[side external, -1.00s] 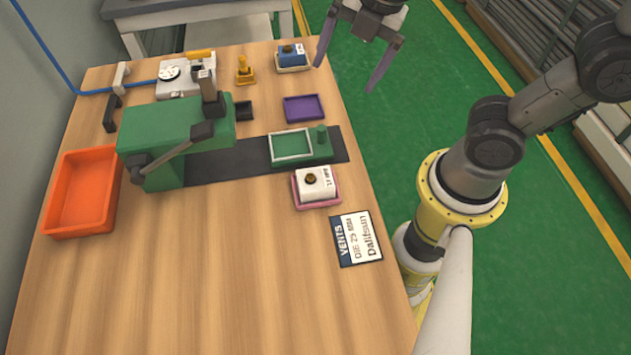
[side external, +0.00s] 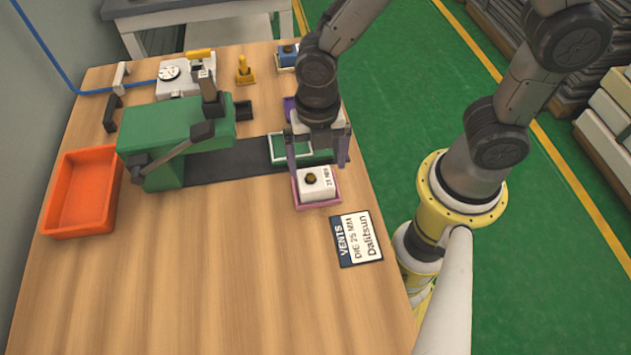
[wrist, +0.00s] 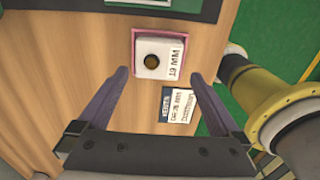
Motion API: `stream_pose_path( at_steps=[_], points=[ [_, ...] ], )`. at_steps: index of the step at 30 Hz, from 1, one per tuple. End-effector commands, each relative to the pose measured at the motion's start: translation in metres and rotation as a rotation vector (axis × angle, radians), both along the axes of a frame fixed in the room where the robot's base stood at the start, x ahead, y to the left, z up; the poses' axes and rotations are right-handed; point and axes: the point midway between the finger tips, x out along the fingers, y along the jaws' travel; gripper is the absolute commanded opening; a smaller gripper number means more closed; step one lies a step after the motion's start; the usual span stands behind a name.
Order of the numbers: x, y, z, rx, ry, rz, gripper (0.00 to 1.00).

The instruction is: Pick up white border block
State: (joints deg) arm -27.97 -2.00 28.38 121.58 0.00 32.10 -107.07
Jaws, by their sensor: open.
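A white block (side external: 316,184) with a dark brass knob on top and a printed millimetre label sits in a shallow pink tray (side external: 319,204) near the table's right side. In the wrist view the white block (wrist: 172,66) and the pink tray's rim (wrist: 134,50) are centred just beyond my fingertips. My gripper (side external: 318,166) is open and empty, pointing down above the block's far side. In the wrist view my gripper (wrist: 158,75) has its fingers spread wider than the block. I cannot tell the exact height gap.
A green tray with a white border (side external: 277,150) is partly hidden behind my gripper. A green press (side external: 170,135), an orange bin (side external: 80,190), a blue block (side external: 288,52) and a yellow piece (side external: 244,72) stand around. A label card (side external: 357,238) lies in front; the front table is clear.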

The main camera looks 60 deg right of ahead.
Motion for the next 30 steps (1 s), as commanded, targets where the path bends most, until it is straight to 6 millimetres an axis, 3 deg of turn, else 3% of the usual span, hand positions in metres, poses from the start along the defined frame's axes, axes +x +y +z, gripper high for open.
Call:
stream_pose_path(
  at_steps=[5, 13, 23, 30],
  points=[
    [0.001, 0.000, -0.012, -0.001, 0.002, -0.001, 1.00],
    [0.004, -0.001, -0.049, -0.001, 0.002, -0.001, 1.00],
    [0.004, 0.000, -0.055, 0.001, -0.002, -0.001, 1.00],
    [0.004, 0.000, -0.055, 0.001, -0.002, -0.001, 0.57]
  ],
)
